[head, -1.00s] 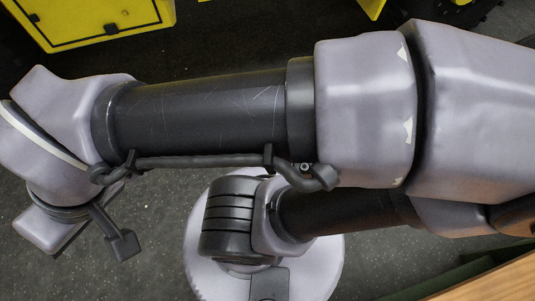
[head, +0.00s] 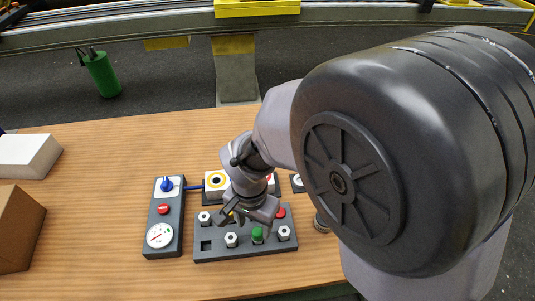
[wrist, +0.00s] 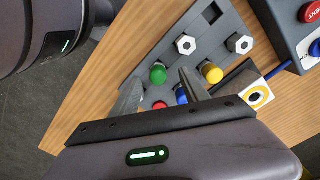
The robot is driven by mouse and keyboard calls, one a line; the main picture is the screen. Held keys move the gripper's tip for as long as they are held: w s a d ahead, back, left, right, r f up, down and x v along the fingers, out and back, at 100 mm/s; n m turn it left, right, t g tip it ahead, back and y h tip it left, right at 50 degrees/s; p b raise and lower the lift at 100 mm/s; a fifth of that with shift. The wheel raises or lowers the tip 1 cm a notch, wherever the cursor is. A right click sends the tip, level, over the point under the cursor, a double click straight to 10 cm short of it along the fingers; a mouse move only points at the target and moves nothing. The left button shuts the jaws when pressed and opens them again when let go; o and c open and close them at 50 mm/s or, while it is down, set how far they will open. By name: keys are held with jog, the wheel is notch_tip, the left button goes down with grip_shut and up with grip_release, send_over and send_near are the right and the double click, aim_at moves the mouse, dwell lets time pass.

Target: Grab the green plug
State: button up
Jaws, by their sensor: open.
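The green plug (head: 257,235) stands in the front row of a dark grey board (head: 212,254) on the wooden table. In the wrist view the green plug (wrist: 158,73) appears between the two fingertips, with its round top facing the camera. My gripper (head: 245,217) is over the board, open and empty. In the wrist view my gripper (wrist: 161,76) has its fingers spread either side of the green plug. I cannot tell the remaining height above it. The fingers partly hide a blue plug (wrist: 181,94) and a red plug (wrist: 159,105).
A yellow plug (wrist: 211,72) is close to the right finger. White hex nuts (head: 231,240) stand on the same board. A gauge box (head: 163,215) is left of it. A switch box (head: 215,184) is behind. A cardboard box (head: 17,228) stands far left; the table between is clear.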

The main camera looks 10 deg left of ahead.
aim_at(257, 232)
jog(key=shift+f, duration=0.45)
jog(key=f+b, duration=0.2)
jog(key=f, duration=0.1)
jog(key=f+b, duration=0.1)
jog(key=f, duration=0.1)
jog(key=shift+w+d+f, duration=0.1)
jog(key=shift+w+d, duration=0.1)
jog(key=shift+d, duration=0.15)
grip_shut()
